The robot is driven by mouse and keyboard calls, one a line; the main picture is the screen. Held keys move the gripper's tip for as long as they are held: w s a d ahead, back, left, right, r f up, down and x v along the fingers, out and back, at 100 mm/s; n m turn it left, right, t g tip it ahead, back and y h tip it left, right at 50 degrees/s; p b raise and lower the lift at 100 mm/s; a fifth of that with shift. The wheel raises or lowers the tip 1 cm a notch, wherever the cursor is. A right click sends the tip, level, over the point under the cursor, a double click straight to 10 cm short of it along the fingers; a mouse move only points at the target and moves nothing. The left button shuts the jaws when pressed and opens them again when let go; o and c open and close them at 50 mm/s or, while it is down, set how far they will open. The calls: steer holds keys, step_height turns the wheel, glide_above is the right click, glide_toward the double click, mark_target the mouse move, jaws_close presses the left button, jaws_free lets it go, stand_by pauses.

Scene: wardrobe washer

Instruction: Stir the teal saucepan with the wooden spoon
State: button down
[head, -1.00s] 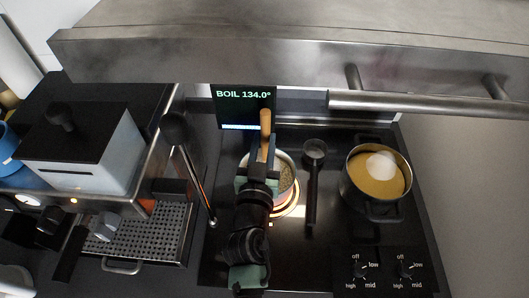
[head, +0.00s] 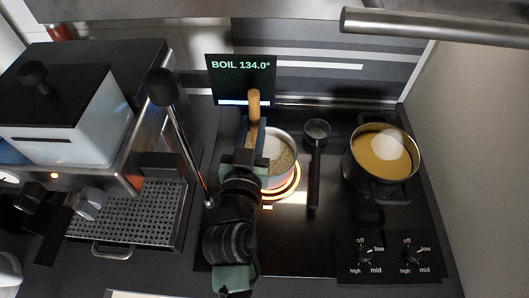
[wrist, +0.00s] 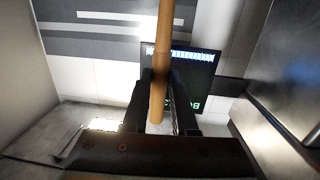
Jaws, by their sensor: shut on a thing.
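The wooden spoon (head: 253,108) stands roughly upright with its pale handle above my gripper (head: 252,142). My gripper is shut on the handle, which also shows between the fingers in the wrist view (wrist: 160,95). The saucepan (head: 296,150) sits on a glowing burner, partly hidden behind my gripper. Its rim looks pale and I cannot make out a teal outside. Grainy contents show inside. My gripper is at the pan's left side. The spoon's lower end is hidden, so I cannot tell whether it is in the contents.
A black ladle-like utensil (head: 314,165) lies right of the pan. A dark pot (head: 382,194) with yellow-brown contents stands further right. Two knobs (head: 365,257) are at the front right. A coffee machine (head: 130,205) is on the left. A screen (head: 240,80) reads "BOIL 134.0°".

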steer(key=w+d, duration=0.3)
steer(key=shift+f, duration=0.15)
step_height(320, 180, up, 8)
steer(key=a+p, duration=0.1)
steer(key=p, duration=0.4)
steer(key=shift+s, duration=0.35)
stand_by(0.4)
steer(key=shift+a, duration=0.1)
stand_by(0.7)
step_height(320, 180, up, 5)
steer(key=p, duration=0.4)
